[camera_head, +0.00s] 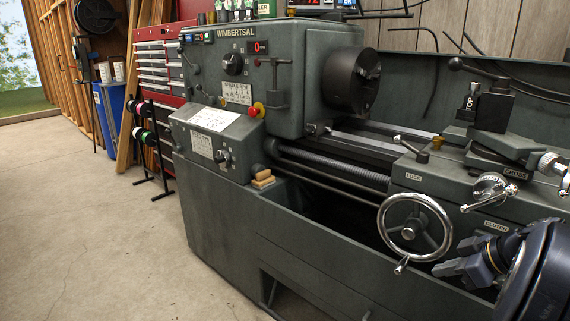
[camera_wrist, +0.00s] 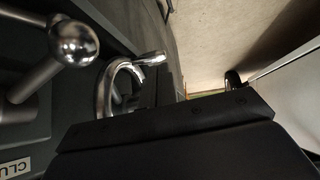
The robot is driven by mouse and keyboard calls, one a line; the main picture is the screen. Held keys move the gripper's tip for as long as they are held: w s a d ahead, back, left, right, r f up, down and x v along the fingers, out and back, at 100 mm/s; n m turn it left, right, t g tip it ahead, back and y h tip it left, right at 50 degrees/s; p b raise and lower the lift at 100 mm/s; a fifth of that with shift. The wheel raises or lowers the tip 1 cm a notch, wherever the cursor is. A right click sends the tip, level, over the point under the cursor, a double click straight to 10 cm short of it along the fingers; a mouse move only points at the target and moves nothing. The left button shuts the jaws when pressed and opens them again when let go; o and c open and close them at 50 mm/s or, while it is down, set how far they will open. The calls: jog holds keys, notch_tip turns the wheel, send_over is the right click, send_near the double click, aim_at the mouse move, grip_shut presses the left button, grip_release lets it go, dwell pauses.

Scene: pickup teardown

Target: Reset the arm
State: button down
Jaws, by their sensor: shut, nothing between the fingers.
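My gripper (camera_head: 452,268) is at the lower right of the head view, in front of the lathe carriage. It is shut and empty. It is just right of the chrome handwheel (camera_head: 447,240), and I cannot tell whether it touches the machine. In the wrist view, the dark body of my gripper (camera_wrist: 165,85) fills the lower middle. The handwheel rim (camera_wrist: 103,90) curves close beside it there, and a chrome ball knob (camera_wrist: 73,43) shows at upper left.
The grey lathe (camera_head: 225,215) fills the middle and right, with its chuck (camera_head: 350,80) at centre. A wooden-handled brush-like item (camera_head: 263,180) sits on its ledge. A red tool chest (camera_head: 160,65) and blue bin (camera_head: 110,108) stand at back left. The left floor (camera_head: 80,230) is clear.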

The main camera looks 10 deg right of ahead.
jog(key=b+x, duration=0.2)
jog(key=x, duration=0.8)
jog(key=shift+w+f, duration=0.15)
jog(key=shift+f, duration=0.15)
jog(key=w+r+p+v, duration=0.1)
jog(key=p+v, duration=0.7)
jog(key=p, duration=1.2)
jog(key=shift+g+p, duration=0.3)
dwell(1.1)
